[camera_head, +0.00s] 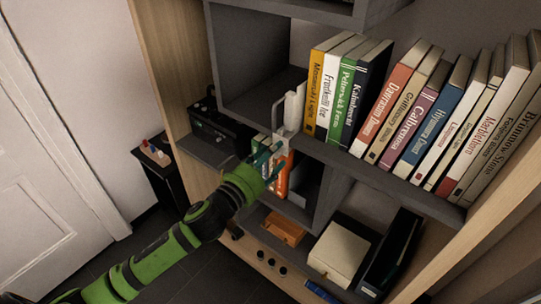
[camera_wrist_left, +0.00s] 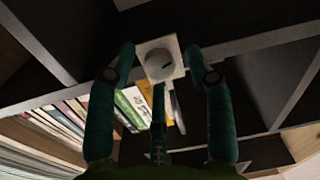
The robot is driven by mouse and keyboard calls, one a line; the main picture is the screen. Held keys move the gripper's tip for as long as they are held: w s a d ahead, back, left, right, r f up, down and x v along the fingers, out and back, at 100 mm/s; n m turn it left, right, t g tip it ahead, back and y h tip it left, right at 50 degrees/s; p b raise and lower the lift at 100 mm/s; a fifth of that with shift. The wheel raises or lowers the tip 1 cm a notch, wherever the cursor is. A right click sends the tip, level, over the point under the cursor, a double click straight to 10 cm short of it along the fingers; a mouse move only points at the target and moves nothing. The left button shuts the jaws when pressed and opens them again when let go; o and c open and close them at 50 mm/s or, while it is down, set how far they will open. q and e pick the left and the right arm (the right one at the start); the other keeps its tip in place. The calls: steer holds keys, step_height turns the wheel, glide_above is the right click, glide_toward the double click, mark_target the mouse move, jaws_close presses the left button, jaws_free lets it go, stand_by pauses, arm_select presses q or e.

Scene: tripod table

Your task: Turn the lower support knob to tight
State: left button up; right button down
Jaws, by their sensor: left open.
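My left gripper (camera_wrist_left: 159,55) is open, with one finger on each side of the plate and a third finger below. The fingers look empty, and I cannot tell whether they touch the knob. In the head view, my left gripper (camera_head: 272,164) is in front of a white fitting (camera_head: 283,141) at the shelf's front edge, and the knob cannot be made out there. My right gripper is not in view.
A row of books (camera_head: 410,115) stands on the shelf to the right of the fitting; they also show in the wrist view (camera_wrist_left: 70,118). A white box (camera_head: 338,252) and an orange-brown box (camera_head: 285,229) lie below. A black device (camera_head: 215,125) is at left.

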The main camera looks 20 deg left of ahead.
arm_select(q)
steer(key=shift+c, duration=0.4)
jaws_close()
steer(key=shift+r+m, duration=0.1)
steer(key=shift+m, duration=0.2)
steer(key=m+h+p, duration=0.1)
steer(key=m+p, duration=0.2)
steer(key=m, duration=1.9)
